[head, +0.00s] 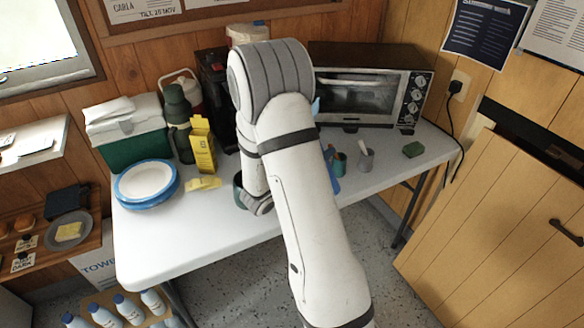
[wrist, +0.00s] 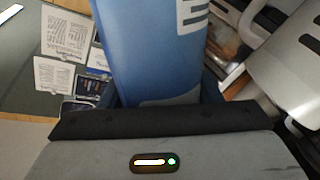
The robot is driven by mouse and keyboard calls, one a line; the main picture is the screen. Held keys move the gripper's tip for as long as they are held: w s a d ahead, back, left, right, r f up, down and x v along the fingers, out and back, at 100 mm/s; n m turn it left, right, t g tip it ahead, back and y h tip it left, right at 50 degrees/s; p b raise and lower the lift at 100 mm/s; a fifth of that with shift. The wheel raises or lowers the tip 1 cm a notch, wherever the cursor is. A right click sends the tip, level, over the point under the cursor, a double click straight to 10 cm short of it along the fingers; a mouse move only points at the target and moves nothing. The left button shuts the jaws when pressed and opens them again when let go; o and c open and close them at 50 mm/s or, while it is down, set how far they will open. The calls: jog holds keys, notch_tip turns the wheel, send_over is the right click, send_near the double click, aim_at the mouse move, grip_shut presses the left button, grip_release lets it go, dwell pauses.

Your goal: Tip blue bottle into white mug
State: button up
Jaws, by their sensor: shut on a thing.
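My gripper (wrist: 160,100) is shut on the blue bottle (wrist: 150,50), which fills the upper middle of the wrist view and shows a white striped label. In the head view my arm hides the gripper and most of the bottle; only small blue patches show at the arm's right edge, and I cannot tell which part they are. A pale grey-white cup (head: 366,161) with a thin stick in it stands on the table right of my arm. I see no other white mug; one may be hidden behind my arm. I see no liquid flowing.
The white table (head: 150,250) carries a green cooler (head: 132,137), stacked plates (head: 147,181), a flask (head: 177,120), a yellow carton (head: 202,145), a teal cup (head: 340,165), a toaster oven (head: 362,90) and a green sponge (head: 413,149). The front left is clear.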

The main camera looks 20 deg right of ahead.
jog(key=shift+s+d+f+m+b, duration=0.1)
jog(key=shift+f+m+b, duration=0.3)
jog(key=shift+f+b, duration=0.15)
jog(key=shift+s+d+r+m+b, duration=0.1)
jog(key=shift+s+m+b, duration=0.1)
jog(key=shift+m+b, duration=0.8)
jog(key=shift+s+d+m+b, duration=0.1)
jog(key=shift+s+m+b, duration=0.05)
jog(key=shift+m+b, duration=0.8)
jog(key=shift+f+m+g+y+b, duration=0.3)
jog(key=shift+f+m+b, duration=0.4)
jog(key=shift+m+b, duration=0.35)
